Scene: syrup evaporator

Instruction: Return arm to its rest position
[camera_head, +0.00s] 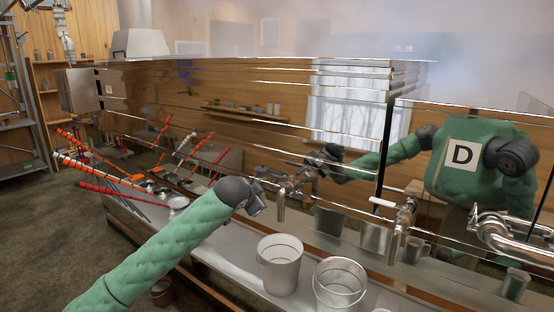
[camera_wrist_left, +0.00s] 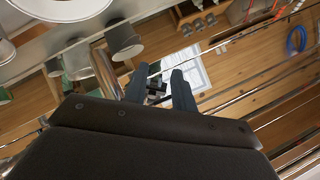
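My left arm comes in from the lower left of the head view in a green sleeve. Its dark gripper (camera_head: 257,202) is beside a metal valve with a spout (camera_head: 281,202) on the evaporator's (camera_head: 240,115) shiny side. In the left wrist view the two fingers (camera_wrist_left: 160,88) stand apart. A small dark shape shows between them; I cannot tell whether it is a part of the valve or a reflection. I see no held object. My right gripper is not in view, and the green body marked D is my reflection.
Two metal pails (camera_head: 280,265) (camera_head: 339,284) stand on the shelf below the valve. Another valve (camera_head: 400,222) and looped pipes (camera_head: 510,235) are at the right. Tools with red and orange handles (camera_head: 110,180) lie at the left. Steam hangs above the evaporator.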

